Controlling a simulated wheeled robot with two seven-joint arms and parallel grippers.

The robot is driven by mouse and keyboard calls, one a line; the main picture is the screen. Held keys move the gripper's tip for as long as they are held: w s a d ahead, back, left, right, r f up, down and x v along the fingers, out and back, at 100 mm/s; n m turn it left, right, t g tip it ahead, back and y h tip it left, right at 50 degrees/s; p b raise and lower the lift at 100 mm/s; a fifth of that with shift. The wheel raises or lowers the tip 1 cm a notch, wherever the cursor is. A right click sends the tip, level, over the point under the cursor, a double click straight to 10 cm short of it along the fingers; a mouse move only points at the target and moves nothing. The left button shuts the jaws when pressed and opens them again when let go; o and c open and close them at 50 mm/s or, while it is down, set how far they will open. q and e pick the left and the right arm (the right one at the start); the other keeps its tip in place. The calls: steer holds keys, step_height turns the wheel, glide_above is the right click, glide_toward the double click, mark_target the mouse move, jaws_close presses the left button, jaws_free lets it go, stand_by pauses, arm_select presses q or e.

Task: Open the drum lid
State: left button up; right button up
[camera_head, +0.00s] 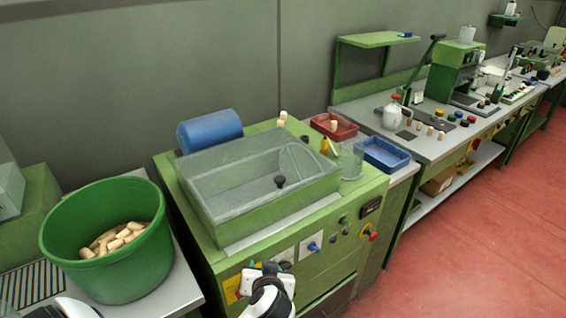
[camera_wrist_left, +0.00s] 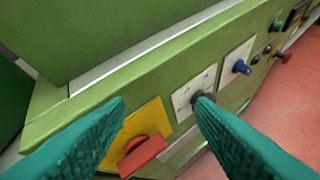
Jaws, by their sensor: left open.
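The drum lid (camera_head: 215,160) is a clear cover with a grey frame, lying shut over the green box-shaped drum housing (camera_head: 290,205). A black knob (camera_head: 280,181) stands near its front edge. My left gripper (camera_wrist_left: 160,100) is open and empty, with two teal fingers. It is at the machine's front panel, below and in front of the lid, close to a yellow plate with a red switch (camera_wrist_left: 143,155) and a dark knob (camera_wrist_left: 203,97). My right gripper is not seen.
A green tub of corks (camera_head: 112,235) stands left of the machine. A blue cylinder (camera_head: 210,130) lies behind the lid. A glass beaker (camera_head: 350,160), red tray (camera_head: 333,126) and blue tray (camera_head: 383,154) are to the right. The space above the lid is clear.

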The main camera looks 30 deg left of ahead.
arm_select(q)
steer(key=w+a+r+n+t+y, duration=0.1)
steer(key=w+r, duration=0.1)
steer(key=w, duration=0.2)
steer(key=n+t+y, duration=0.3)
steer(key=t+y, duration=0.1)
glide_toward(279, 177)
steer(key=p+x, duration=0.3)
steer(key=x, duration=0.7)
steer(key=shift+w+p, duration=0.1)
steer(key=shift+p, duration=0.25)
steer(key=shift+w+a+f, duration=0.1)
steer(key=shift+w+a, duration=0.3)
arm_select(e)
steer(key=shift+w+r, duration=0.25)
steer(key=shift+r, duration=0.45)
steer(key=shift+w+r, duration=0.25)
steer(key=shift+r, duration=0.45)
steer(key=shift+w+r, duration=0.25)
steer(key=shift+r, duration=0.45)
arm_select(q)
jaws_close()
